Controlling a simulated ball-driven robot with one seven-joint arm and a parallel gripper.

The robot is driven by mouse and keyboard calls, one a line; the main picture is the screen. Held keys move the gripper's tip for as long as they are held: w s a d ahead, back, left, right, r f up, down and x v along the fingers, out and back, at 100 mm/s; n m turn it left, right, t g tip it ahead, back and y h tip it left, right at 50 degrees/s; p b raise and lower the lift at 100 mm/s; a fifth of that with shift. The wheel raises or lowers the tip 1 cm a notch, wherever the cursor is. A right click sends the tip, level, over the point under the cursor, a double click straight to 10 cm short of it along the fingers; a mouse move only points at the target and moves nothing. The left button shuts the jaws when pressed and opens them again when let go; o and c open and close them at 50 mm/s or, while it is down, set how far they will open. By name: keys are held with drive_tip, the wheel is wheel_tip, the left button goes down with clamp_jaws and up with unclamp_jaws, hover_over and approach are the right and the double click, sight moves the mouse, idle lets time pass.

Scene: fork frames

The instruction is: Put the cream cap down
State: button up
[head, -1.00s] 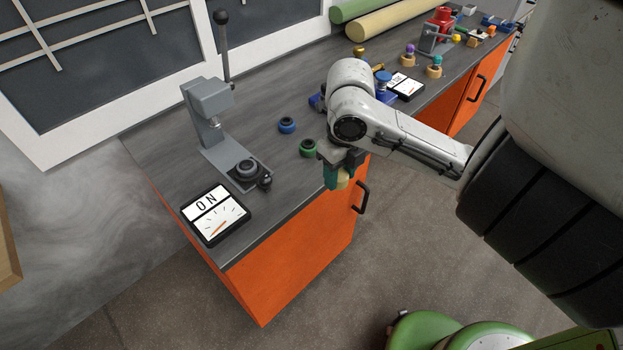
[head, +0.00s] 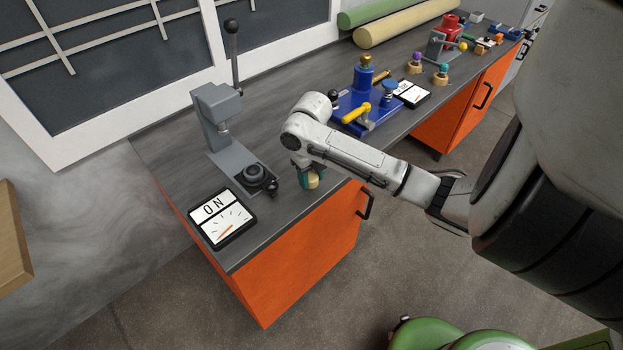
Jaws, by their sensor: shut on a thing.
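I cannot tell whether the cap touches the bench top. My arm hides the bench just behind the gripper.
A grey lever press (head: 225,125) stands left of my gripper, with a dark round part on its base. An ON gauge plate (head: 222,216) lies at the front left. A blue fixture (head: 352,105) with a yellow handle stands behind my arm. Bare bench lies between gauge and gripper.

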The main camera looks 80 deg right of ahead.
drive_tip(key=shift+f, duration=0.95)
drive_tip(key=shift+f, duration=0.1)
drive_tip(key=o, duration=1.1)
drive_tip(key=shift+c, duration=0.2)
